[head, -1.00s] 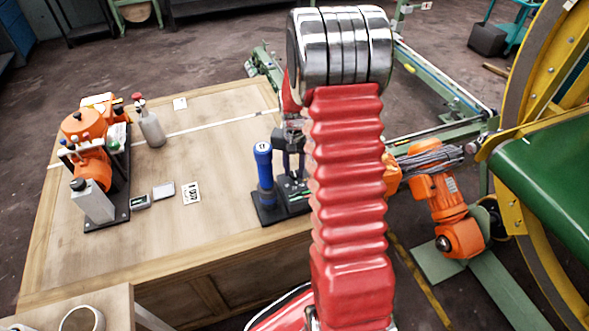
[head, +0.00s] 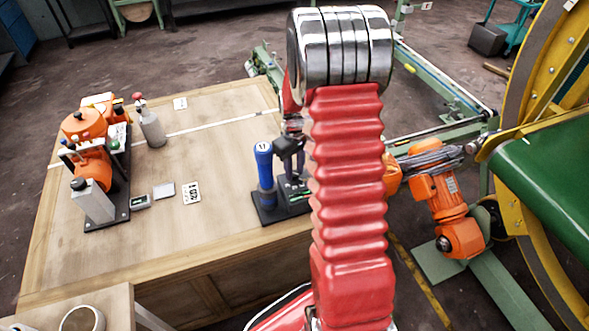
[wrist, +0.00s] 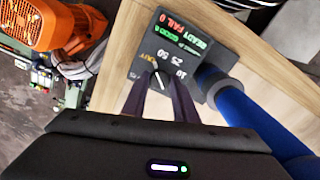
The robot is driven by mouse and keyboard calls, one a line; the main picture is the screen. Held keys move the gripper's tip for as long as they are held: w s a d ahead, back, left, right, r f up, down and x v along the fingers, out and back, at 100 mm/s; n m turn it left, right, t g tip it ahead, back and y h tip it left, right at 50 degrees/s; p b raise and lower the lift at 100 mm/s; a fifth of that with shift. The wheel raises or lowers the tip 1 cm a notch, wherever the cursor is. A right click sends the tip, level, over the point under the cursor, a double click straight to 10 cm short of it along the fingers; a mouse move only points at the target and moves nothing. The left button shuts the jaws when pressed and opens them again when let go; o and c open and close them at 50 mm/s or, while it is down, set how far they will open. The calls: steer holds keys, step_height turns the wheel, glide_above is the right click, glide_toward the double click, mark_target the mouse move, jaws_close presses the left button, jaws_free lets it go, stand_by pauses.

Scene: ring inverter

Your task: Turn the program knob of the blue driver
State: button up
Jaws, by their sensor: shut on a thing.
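The blue driver (head: 264,165) stands upright at the table's right edge in the head view. In the wrist view its blue body (wrist: 245,118) runs down the right side. Beside it is a dark controller panel (wrist: 200,22) with green and red lit text and the printed numbers 50, 25 and 10. The program knob (wrist: 157,79), with a white pointer line, sits below these numbers. My gripper (wrist: 157,92) is shut on the knob, a dark finger on each side. In the head view my gripper (head: 289,146) is beside the driver, partly hidden by my arm.
The wooden table (head: 225,125) has a grey bottle (head: 151,128), an orange device (head: 92,165) and small flat items at its left. Its middle is mostly clear. An orange robot arm (head: 440,200) and a large yellow ring (head: 540,50) stand at the right.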

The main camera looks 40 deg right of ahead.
mark_target(294, 173)
steer(key=shift+w+n, duration=0.1)
steer(key=shift+n, duration=1)
steer(key=o, duration=1)
step_height(294, 173, up, 14)
steer(key=shift+f, duration=0.15)
